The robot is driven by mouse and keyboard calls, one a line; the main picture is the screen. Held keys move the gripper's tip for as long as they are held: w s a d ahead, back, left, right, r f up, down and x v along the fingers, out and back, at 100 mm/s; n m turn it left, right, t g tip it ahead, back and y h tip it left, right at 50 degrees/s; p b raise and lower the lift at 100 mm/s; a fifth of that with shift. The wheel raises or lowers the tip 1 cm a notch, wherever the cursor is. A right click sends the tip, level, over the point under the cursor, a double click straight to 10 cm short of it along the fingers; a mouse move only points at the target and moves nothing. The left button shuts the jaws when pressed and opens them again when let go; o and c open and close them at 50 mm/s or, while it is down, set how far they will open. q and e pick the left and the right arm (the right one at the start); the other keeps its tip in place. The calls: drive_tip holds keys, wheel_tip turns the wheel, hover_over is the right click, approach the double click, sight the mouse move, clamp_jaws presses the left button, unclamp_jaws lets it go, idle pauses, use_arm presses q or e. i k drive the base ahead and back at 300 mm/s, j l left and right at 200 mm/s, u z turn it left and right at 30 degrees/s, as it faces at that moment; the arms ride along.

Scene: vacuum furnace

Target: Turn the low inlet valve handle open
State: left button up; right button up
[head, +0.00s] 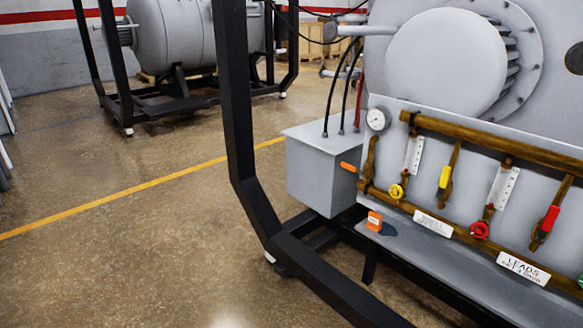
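Brass pipework with several valves runs across the grey front panel of the furnace. An orange handle (350,167) sticks out to the left, across the vertical brass pipe at the panel's left end. A yellow lever (444,177) and a red lever (551,218) lie along their pipes further right. No readable label says which one is the low inlet valve. Neither of my grippers is in view.
A yellow round knob (397,191), a red round knob (480,230), and a pressure gauge (377,119) are on the panel. An orange block (374,221) sits on the ledge below. A grey box (322,168) and black frame post (238,110) stand left of the valves.

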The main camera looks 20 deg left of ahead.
sight(351, 168)
drive_tip(key=u, duration=0.2)
drive_tip(key=i+j+z, duration=0.15)
drive_tip(key=i+j, duration=1.75)
drive_tip(key=j, duration=0.1)
